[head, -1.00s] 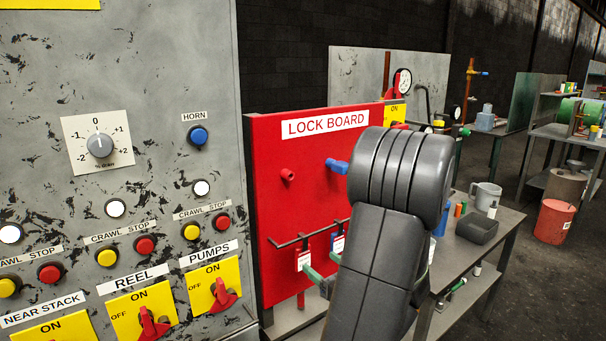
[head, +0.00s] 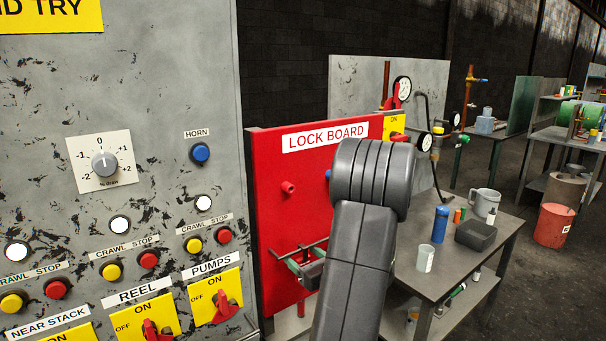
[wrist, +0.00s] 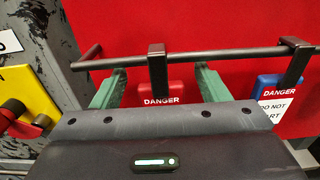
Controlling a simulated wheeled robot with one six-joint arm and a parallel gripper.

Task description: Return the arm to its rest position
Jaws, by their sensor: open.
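My gripper (wrist: 160,80) is open, with its two green fingers apart in front of the rail on the red lock board (head: 270,200). A red DANGER tag (wrist: 160,92) hangs from the rail and shows between the fingers; I see no grip on it. A blue DANGER tag (wrist: 277,90) hangs to the right of the fingers. In the head view my gripper (head: 298,268) is partly hidden behind my dark arm, just below the rail. My arm also covers the tags and most of the blue peg there.
A grey control panel (head: 60,130) with knobs, buttons and yellow switch plates stands close on the left.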

